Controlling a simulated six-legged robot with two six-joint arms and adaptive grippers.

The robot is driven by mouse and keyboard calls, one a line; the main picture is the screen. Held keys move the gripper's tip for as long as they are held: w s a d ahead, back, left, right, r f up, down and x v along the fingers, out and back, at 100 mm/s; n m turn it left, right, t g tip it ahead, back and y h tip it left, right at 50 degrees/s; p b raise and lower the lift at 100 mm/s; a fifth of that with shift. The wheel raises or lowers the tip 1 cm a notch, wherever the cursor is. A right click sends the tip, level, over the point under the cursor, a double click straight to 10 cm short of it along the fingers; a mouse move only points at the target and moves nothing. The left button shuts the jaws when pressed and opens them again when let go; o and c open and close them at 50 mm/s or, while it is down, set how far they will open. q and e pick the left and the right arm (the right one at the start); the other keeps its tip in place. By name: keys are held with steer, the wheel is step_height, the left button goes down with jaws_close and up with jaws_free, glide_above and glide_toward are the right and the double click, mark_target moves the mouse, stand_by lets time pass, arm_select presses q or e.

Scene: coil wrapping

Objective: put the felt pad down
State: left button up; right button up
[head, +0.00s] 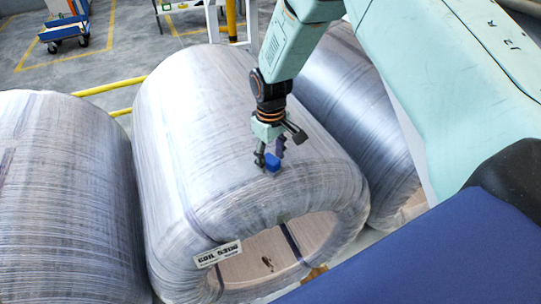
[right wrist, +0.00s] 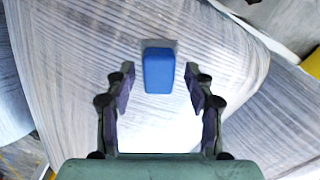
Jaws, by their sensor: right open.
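The felt pad is a small blue block (head: 273,162) on the upper front part of the middle wrapped coil (head: 190,110). In the right wrist view the pad (right wrist: 158,70) appears to lie on the film-wrapped surface. My right gripper (head: 271,155) is above the coil, right at the pad. In the right wrist view its two fingers (right wrist: 158,92) stand wide apart, with visible gaps on both sides of the pad; it is open and holds nothing. My left gripper is not in view.
Wrapped coils stand on the left (head: 60,190) and right (head: 350,95) of the middle one. A yellow rail (head: 108,88) runs behind. A blue cart (head: 66,28) stands far back left.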

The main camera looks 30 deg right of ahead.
mark_target(270, 159)
steer(key=shift+r, duration=0.25)
step_height(270, 159, up, 12)
steer(key=shift+f+b, duration=0.15)
steer(key=shift+b, duration=0.2)
steer(key=shift+a, duration=0.1)
stand_by(0.4)
